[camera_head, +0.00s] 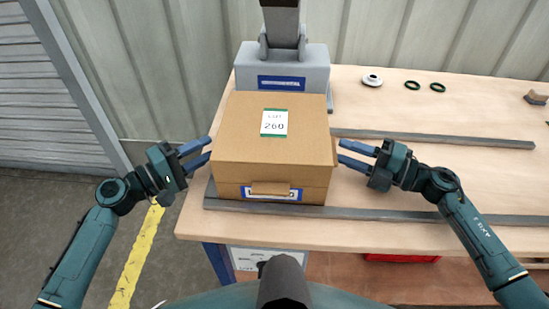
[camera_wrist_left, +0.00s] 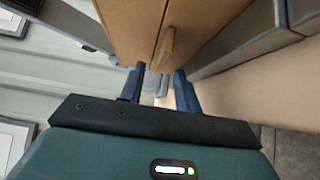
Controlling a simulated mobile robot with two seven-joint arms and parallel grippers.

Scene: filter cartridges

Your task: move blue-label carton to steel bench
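The cardboard carton (camera_head: 272,140) has a blue-edged label on its front, partly covered by a tab, and a white and green "260" label on top. It sits upright at the left end of the wooden worktop, over grey rails. My left gripper (camera_head: 208,151) is at the carton's left side, its two blue fingers apart and pointing at it. My right gripper (camera_head: 341,152) is at the right side, fingers also apart. I cannot tell whether the fingertips touch the carton. In the left wrist view the carton (camera_wrist_left: 135,25) is just beyond the open fingers (camera_wrist_left: 158,80). No steel bench is recognisable.
A grey machine (camera_head: 300,68) stands directly behind the carton. Two grey rails (camera_head: 440,140) run along the worktop (camera_head: 470,175). A white ring (camera_head: 372,80), dark green rings (camera_head: 412,85) and a small brown block (camera_head: 535,97) lie at the back. A red object (camera_head: 400,258) is below.

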